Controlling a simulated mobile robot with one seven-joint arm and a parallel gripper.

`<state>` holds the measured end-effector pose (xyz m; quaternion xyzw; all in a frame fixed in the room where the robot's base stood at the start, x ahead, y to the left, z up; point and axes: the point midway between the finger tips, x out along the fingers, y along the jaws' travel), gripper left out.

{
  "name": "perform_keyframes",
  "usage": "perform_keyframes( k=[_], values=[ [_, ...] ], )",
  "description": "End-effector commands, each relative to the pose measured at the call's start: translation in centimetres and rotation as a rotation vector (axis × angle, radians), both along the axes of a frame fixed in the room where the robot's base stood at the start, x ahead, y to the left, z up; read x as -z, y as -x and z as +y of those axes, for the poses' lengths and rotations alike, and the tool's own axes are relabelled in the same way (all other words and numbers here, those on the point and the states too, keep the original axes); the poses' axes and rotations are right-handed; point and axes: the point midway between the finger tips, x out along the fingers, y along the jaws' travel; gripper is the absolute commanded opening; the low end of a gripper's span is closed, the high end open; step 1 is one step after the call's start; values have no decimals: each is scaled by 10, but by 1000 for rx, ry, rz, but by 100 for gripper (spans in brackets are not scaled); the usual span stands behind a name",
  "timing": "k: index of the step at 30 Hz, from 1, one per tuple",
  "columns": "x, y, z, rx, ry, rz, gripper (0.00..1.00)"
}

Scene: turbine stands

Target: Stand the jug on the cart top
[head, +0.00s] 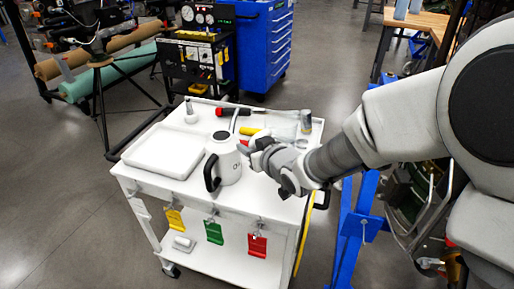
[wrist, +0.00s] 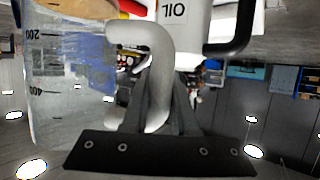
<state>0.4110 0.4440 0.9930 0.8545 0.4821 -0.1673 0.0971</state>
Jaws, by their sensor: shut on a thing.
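In the head view my gripper (head: 255,150) is over the right half of the white cart top (head: 187,187). The clear jug shows only faintly behind it there (head: 284,131). I cannot tell whether its base touches the cart.
A white oil can (head: 228,162) with a black handle stands close left of my gripper. A white tray (head: 165,150) takes the left side. A red-handled screwdriver (head: 232,111), a small bottle (head: 190,112) and a clear cylinder (head: 306,121) are at the back.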

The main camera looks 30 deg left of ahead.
Motion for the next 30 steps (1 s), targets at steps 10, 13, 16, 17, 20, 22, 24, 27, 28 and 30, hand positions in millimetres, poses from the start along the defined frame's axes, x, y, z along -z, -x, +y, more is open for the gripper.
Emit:
perform_keyframes(
  k=[10,13,16,17,20,22,24,27,28,30],
  values=[
    [30,0,0,-1,0,2,0],
    [44,0,0,-1,-1,1,0],
    [59,0,0,0,0,1,0],
    [63,0,0,0,0,1,0],
    [75,0,0,1,-1,0,0],
    [80,0,0,1,-1,-1,0],
    [82,0,0,0,-1,-1,0],
    [82,0,0,0,-1,-1,0],
    [82,0,0,0,-1,-1,0],
    [82,0,0,0,-1,-1,0]
  ],
)
